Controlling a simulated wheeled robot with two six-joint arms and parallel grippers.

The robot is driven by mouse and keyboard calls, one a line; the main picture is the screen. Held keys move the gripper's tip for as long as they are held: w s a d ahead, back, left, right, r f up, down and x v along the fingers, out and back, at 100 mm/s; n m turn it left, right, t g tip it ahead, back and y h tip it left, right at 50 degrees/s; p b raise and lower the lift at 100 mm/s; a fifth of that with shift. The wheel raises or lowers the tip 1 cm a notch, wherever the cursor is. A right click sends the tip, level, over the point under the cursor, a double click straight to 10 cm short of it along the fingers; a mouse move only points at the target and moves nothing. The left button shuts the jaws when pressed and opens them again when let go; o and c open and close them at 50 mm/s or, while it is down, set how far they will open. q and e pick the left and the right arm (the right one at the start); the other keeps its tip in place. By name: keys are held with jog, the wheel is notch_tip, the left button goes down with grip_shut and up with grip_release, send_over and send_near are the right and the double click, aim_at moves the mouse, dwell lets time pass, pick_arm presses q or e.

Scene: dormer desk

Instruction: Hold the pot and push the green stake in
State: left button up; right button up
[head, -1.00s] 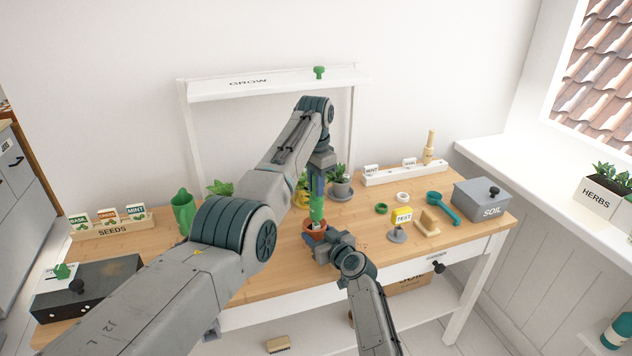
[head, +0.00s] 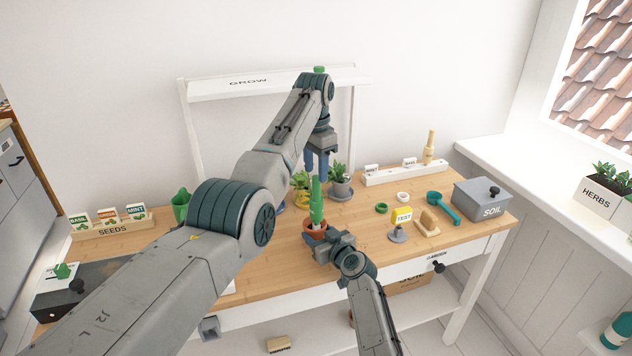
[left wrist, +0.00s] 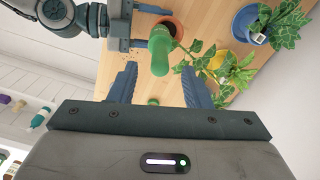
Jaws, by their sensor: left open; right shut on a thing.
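The green stake (head: 317,203) stands upright in the small terracotta pot (head: 309,226) near the front of the wooden bench. In the left wrist view the stake (left wrist: 160,52) rises from the pot (left wrist: 174,24) toward the camera; its depth in the pot is hidden. My left gripper (head: 317,168) is open and empty just above the stake, with its two blue fingers apart on either side of the stake's line. My right gripper (head: 322,245) is low at the pot's front right, shut on the pot. It partly hides the pot.
Potted plants (head: 340,182) stand close behind the pot. The white grow shelf (head: 240,84) rises behind my left arm. The bench is clear left of the pot.

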pick_arm(q)
notch_tip(320, 180, up, 6)
jog(key=shift+a+r, duration=0.1)
jog(key=shift+r, duration=0.15)
pick_arm(e)
jog(key=o, duration=1.2)
jog(key=shift+c, duration=0.2)
